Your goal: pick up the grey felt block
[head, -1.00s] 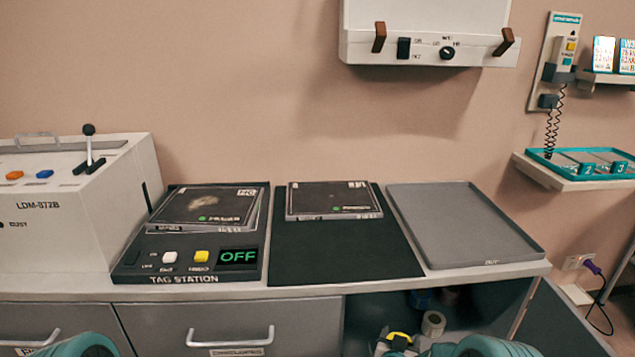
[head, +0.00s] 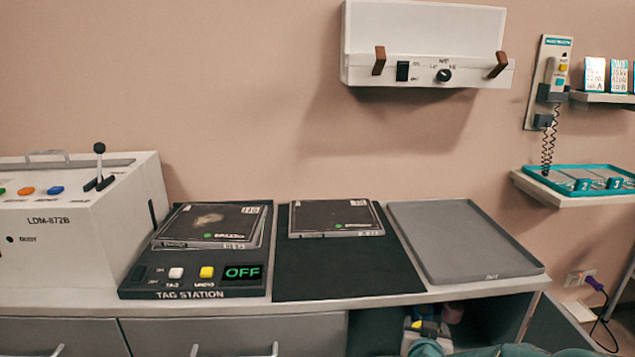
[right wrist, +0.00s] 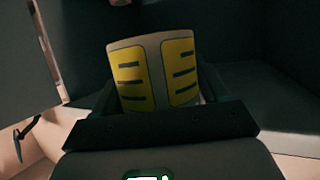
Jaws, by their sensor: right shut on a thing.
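In the right wrist view my right gripper (right wrist: 160,110) is shut on a pale grey block (right wrist: 155,80) with two yellow slotted panels. The block stands up between the dark jaws, slightly tilted. The picture is too dim to confirm that its surface is felt. In the head view a pale thing with yellow and black on it (head: 424,328) shows inside the open cabinet, partly hidden by my teal arm. My left gripper is in neither view.
The open cabinet (head: 375,330) has dark walls close around the right gripper. Above it the counter carries the tag station (head: 195,293), a dark mat (head: 345,270) with a flat case (head: 335,218), and an empty grey tray (head: 465,240). A pinkish thing (head: 452,312) sits in the cabinet.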

